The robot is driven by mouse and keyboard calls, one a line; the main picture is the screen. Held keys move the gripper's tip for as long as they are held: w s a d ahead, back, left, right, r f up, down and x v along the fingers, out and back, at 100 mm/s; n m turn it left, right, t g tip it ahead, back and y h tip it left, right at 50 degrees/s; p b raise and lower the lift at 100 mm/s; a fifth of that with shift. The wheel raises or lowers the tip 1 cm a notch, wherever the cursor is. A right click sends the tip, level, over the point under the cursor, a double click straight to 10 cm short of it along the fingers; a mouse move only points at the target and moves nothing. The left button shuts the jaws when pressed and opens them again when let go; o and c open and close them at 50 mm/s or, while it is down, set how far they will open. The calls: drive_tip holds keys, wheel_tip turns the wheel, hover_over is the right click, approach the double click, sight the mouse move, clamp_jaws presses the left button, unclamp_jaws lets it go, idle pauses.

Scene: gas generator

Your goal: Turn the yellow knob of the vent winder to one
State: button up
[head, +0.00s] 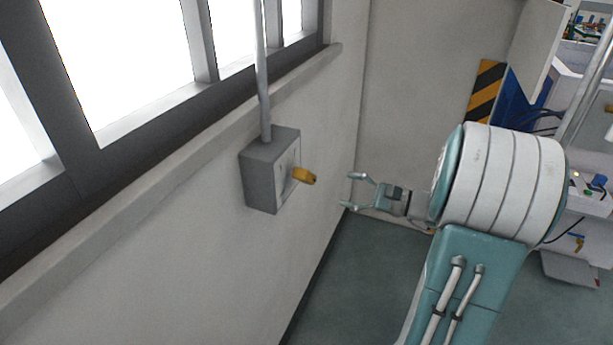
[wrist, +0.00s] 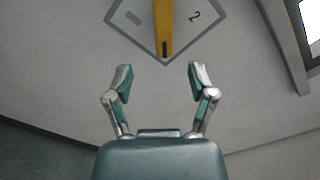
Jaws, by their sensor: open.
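The vent winder is a grey box (head: 262,180) fixed to the wall under the window. Its yellow knob (head: 304,176) sticks out from the box's right face. In the wrist view the knob (wrist: 163,28) shows as a yellow bar, upright in the picture, in front of a grey diamond-shaped plate (wrist: 185,40). A "2" mark is to the knob's right and a small dark mark to its left. My gripper (head: 347,191) is open and empty, to the right of the knob with a gap between them. In the wrist view its fingertips (wrist: 159,80) are spread below the knob, apart from it.
A grey pipe (head: 263,80) runs up from the box past the window ledge (head: 190,112). A black-and-yellow striped panel (head: 485,92) and white equipment (head: 590,185) with cables stand at the right. The space between my gripper and the knob is clear.

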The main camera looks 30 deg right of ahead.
sight(311, 178)
drive_tip(key=x, duration=1)
drive_tip(key=shift+w+r, duration=0.1)
drive_tip(key=shift+w, duration=0.3)
clamp_jaws()
